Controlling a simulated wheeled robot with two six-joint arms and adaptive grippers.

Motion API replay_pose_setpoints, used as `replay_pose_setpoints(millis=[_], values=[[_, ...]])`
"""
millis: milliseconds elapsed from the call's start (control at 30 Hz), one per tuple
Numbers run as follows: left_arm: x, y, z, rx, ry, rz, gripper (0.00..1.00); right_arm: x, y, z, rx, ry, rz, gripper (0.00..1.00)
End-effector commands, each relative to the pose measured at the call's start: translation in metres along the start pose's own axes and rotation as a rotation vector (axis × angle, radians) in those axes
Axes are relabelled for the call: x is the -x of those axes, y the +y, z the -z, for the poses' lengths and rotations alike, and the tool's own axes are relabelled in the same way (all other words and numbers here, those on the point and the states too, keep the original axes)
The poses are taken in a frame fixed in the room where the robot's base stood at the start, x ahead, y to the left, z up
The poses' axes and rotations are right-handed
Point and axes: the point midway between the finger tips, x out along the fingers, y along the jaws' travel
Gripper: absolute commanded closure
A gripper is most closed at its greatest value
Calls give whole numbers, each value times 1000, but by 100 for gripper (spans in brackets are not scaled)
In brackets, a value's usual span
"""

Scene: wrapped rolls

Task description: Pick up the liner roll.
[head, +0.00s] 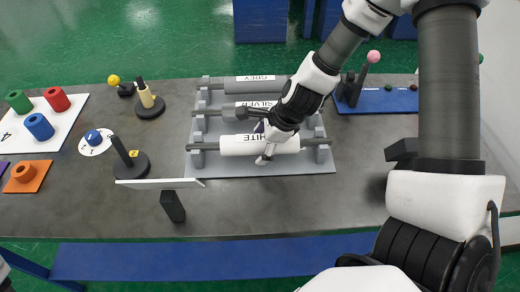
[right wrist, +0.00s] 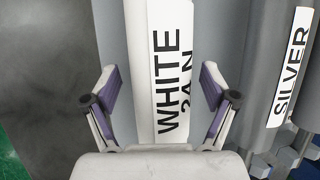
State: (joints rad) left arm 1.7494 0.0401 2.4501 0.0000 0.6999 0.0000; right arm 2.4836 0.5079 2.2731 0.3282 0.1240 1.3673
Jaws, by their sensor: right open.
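A rack (head: 212,168) on the table holds rolls labelled grey (head: 250,84), silver (head: 232,112) and white (head: 236,147). No label that I can read says "liner". My right gripper (head: 266,153) is open over the white roll, the one nearest the front. In the right wrist view, the open fingers (right wrist: 158,72) stand one on each side of the white roll (right wrist: 140,60), with the silver roll (right wrist: 261,60) to the right. I cannot tell whether the fingers touch the white roll. My arm hides part of the rolls' right ends. My left gripper is not in view.
Coloured rings sit on a white board (head: 62,118) at far left.

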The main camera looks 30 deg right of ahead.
Motion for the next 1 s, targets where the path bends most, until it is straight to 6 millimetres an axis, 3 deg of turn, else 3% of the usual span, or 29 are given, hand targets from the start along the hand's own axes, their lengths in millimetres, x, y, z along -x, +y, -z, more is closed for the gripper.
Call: replay_pose_setpoints(millis=[167,267,400,433,767,1000], values=[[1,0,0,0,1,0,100,1,0,-1,0,0,0,15],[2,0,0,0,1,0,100,1,0,-1,0,0,0,43],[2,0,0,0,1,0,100,1,0,-1,0,0,0,93],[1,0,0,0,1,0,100,1,0,-1,0,0,0,100],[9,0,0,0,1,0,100,9,-2,-4,0,0,1,100],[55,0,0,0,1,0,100,57,-13,-24,0,-1,2,100]])
